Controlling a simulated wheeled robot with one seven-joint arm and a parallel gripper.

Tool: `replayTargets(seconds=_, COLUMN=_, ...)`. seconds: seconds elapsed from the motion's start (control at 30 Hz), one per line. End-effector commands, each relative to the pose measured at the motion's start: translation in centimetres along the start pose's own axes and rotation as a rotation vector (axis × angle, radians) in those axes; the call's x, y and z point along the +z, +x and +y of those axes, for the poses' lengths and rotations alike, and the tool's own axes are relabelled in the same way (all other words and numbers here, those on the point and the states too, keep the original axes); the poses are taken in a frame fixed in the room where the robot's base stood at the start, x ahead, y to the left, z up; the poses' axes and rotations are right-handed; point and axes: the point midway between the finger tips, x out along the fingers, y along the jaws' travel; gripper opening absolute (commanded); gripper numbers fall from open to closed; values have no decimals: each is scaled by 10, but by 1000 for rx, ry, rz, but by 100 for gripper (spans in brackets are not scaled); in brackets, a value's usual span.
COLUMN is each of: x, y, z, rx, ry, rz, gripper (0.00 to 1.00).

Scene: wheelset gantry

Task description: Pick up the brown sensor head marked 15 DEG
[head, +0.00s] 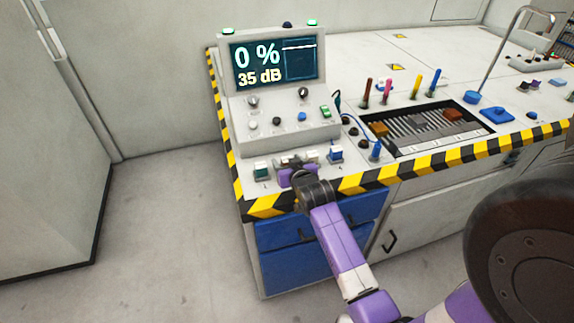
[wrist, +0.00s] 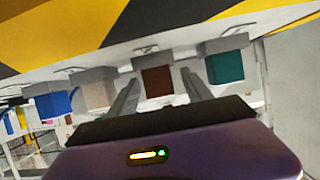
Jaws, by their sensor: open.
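The brown sensor head (wrist: 157,82) stands in a row of coloured heads at the console's front edge. No marking on it is readable. My gripper (wrist: 160,78) is open, with one grey finger on each side of the brown head in the wrist view. I cannot tell whether the fingers touch it or how deep it sits between them. In the head view my gripper (head: 291,165) is over the row, between the teal head (head: 262,171) and the blue head (head: 336,154), and hides the brown head.
A teal head (wrist: 225,67) and a white head (wrist: 97,90) flank the brown one closely. The display console (head: 280,75) rises behind the row. A tray (head: 400,148) with blocks and upright coloured tools (head: 415,85) are to the right. Hazard tape (head: 400,176) marks the bench edge.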

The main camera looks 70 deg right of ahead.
Motion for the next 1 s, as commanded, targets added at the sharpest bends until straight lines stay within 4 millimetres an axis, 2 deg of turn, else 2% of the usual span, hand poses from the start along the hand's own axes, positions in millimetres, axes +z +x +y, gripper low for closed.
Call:
replayTargets(seconds=0.17, x=0, y=0, z=0, rx=0, ry=0, rz=0, gripper=58)
replayTargets(seconds=0.47, x=0, y=0, z=0, rx=0, ry=-1, rz=0, gripper=1)
replayTargets(seconds=0.8, x=-2, y=-1, z=0, rx=0, ry=-1, rz=1, gripper=0)
replayTargets(seconds=1.0, x=-14, y=-6, z=0, rx=-1, ry=-1, rz=3, gripper=0)
